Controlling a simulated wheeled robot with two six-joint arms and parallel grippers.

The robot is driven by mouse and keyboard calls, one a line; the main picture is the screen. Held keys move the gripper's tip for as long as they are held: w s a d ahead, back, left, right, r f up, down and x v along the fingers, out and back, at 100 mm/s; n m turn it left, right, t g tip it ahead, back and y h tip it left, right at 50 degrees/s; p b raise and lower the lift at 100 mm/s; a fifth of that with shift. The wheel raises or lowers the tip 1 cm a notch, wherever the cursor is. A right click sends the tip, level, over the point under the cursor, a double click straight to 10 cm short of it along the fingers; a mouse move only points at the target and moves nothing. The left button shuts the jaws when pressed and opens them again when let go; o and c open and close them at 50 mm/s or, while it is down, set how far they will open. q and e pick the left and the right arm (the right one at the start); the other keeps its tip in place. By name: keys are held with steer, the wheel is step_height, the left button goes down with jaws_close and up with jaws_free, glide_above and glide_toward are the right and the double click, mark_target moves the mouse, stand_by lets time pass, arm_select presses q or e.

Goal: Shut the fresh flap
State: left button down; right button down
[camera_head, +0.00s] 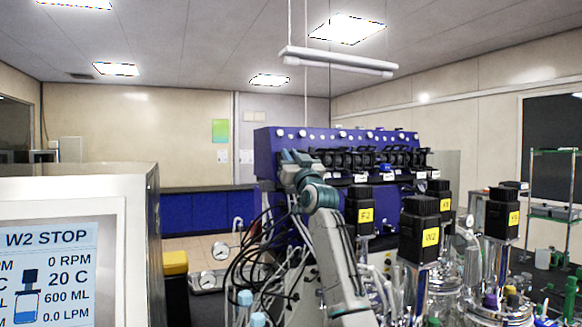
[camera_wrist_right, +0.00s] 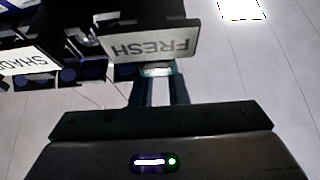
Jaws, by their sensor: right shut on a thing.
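The fresh flap (camera_wrist_right: 150,42) is a black piece with a white plate reading FRESH, upside down in the right wrist view. My right gripper (camera_wrist_right: 158,72) is shut on it at the plate's edge, its two fingers close together. In the head view my right arm reaches up to the left part of the row of black flaps on the blue unit. There the fingertips are hard to make out, and I cannot tell which plate reads FRESH. How far the flap stands open is not clear. My left gripper is not in view.
The blue unit (camera_head: 275,150) carries the row. Bioreactor motors such as W2 (camera_head: 419,225) and glass vessels stand to the right. A screen (camera_head: 50,270) reading W2 STOP is at left. Dark cables hang near my arm.

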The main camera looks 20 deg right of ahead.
steer(key=shift+w+f+t+b, duration=0.1)
steer(key=shift+f+t+b, duration=0.15)
steer(key=shift+t+b, duration=0.35)
steer(key=c, duration=1.4)
jaws_free()
steer(key=shift+r, duration=0.1)
